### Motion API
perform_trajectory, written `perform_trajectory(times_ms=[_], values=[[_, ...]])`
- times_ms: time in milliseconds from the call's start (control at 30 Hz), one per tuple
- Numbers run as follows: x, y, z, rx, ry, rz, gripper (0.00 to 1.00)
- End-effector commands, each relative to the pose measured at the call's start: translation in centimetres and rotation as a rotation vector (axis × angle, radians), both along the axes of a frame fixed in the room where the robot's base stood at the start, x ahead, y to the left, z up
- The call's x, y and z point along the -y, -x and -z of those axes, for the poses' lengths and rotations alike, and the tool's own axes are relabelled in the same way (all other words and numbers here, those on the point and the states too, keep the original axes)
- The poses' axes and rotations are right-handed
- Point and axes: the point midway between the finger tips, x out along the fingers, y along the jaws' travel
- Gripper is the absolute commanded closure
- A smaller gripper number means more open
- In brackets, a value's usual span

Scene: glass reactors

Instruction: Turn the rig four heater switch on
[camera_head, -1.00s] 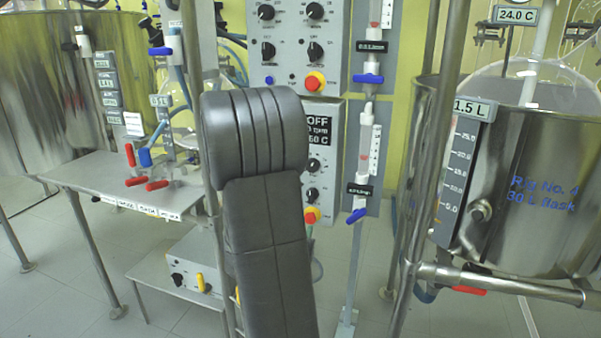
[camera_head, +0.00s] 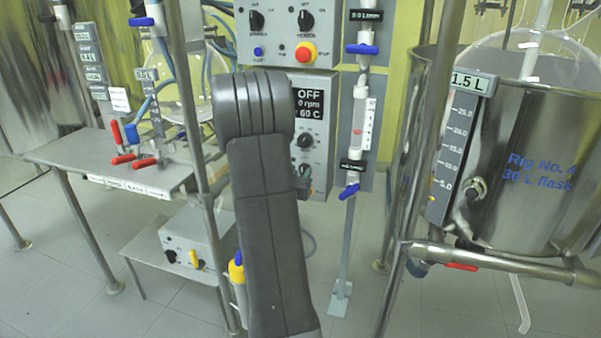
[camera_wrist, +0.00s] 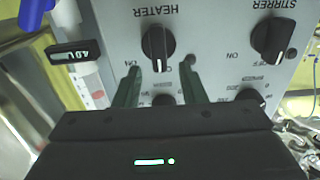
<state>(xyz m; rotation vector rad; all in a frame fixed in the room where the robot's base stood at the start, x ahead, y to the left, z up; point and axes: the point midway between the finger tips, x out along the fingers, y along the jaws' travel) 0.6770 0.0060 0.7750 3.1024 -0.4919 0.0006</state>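The heater switch (camera_wrist: 158,46) is a black knob with a white pointer line on a grey panel, upside down in the wrist view. The line runs roughly upright in the picture; the OFF lettering is partly hidden. My gripper (camera_wrist: 161,68) has its two green fingers apart, one each side of the knob's near end, with nothing visibly held. I cannot tell whether they touch the knob. In the head view the control box (camera_head: 318,83) has a display reading OFF, 0 rpm, 60 C; my arm hides its lower left. A vessel (camera_head: 520,205) at right is marked Rig No. 4.
The stirrer knob (camera_wrist: 272,40) is beside the heater knob. Smaller dials (camera_wrist: 250,98) are partly behind my gripper. A blue valve handle (camera_head: 349,191) is right of the box. A metal post (camera_head: 186,90) stands left of my arm. The floor at front right is open.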

Motion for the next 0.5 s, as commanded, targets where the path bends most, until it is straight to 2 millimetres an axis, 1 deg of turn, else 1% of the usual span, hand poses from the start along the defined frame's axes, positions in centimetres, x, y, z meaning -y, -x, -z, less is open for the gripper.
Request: perform_trajectory(times_ms=[100,200,467,500], values=[[0.32,-1.01,0.00,0.000,0.000,0.000,0.63],[0.45,-1.35,-0.01,0.000,0.000,0.000,0.63],[0.46,-1.42,-0.02,-0.001,0.000,-0.001,0.63],[0.46,-1.41,-0.02,-0.001,0.000,-0.001,0.71]])
